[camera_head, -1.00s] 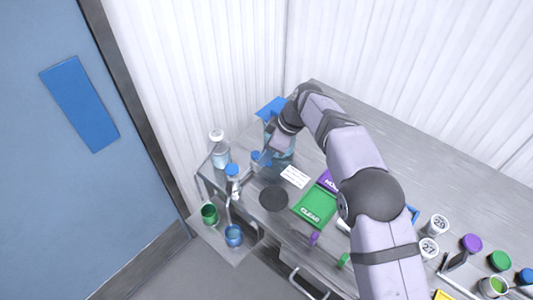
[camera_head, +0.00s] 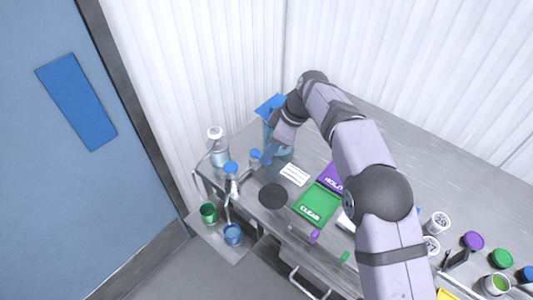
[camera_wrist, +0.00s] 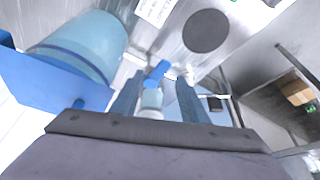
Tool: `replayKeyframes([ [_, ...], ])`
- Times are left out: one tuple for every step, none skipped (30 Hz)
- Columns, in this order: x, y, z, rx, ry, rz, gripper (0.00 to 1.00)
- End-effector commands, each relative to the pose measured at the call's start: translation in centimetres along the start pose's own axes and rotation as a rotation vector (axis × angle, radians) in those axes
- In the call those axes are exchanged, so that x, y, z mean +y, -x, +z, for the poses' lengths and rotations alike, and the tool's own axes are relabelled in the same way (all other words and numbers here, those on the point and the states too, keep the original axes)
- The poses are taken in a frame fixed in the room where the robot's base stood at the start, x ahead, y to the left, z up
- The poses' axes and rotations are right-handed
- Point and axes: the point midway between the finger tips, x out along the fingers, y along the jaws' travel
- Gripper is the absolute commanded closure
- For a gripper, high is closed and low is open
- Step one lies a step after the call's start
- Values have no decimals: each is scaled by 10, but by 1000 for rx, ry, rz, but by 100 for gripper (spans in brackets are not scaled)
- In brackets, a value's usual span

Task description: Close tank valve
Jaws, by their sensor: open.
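The tank (camera_head: 282,140) is a translucent light-blue cylinder at the back left of the table, with a blue lid piece (camera_head: 269,104). It fills the upper left of the wrist view (camera_wrist: 92,42). A small blue piece (camera_wrist: 157,72), which looks like the valve handle, shows between my fingertips in the wrist view. My gripper (camera_wrist: 158,80) is open, with one blue-grey finger on each side of it. I cannot tell whether either finger touches it. In the head view my gripper (camera_head: 268,154) is in front of the tank and partly hides it.
A clear bottle (camera_head: 219,152) and a blue-capped bottle (camera_head: 231,182) stand left of my gripper. Green (camera_head: 209,213) and blue (camera_head: 233,235) cups sit on a low shelf. A dark disc (camera_head: 273,195), a white card (camera_head: 294,175) and a green CLEAR mat (camera_head: 316,206) lie nearby.

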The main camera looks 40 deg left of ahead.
Motion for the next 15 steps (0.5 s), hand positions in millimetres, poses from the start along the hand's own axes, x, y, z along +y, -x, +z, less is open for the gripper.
replayKeyframes([
  [1, 6, 1, 1, 0, 4, 59],
  [1, 11, 1, 1, 0, 3, 59],
  [1, 16, 1, 1, 0, 3, 59],
  [1, 20, 1, 0, 0, 3, 59],
  [1, 24, 1, 0, 0, 1, 59],
  [1, 28, 1, 0, -1, 1, 59],
  [1, 31, 1, -1, -1, -1, 59],
  [1, 34, 1, -1, -1, -1, 59],
  [1, 37, 1, -1, -1, -1, 59],
  [0, 39, 1, -1, -1, -1, 59],
  [0, 40, 1, -2, -1, -2, 59],
  [0, 42, 1, -2, -1, -3, 59],
  [0, 42, 1, -2, -1, -4, 59],
  [0, 43, 1, -2, -1, -4, 59],
  [0, 43, 1, -3, -1, -4, 59],
])
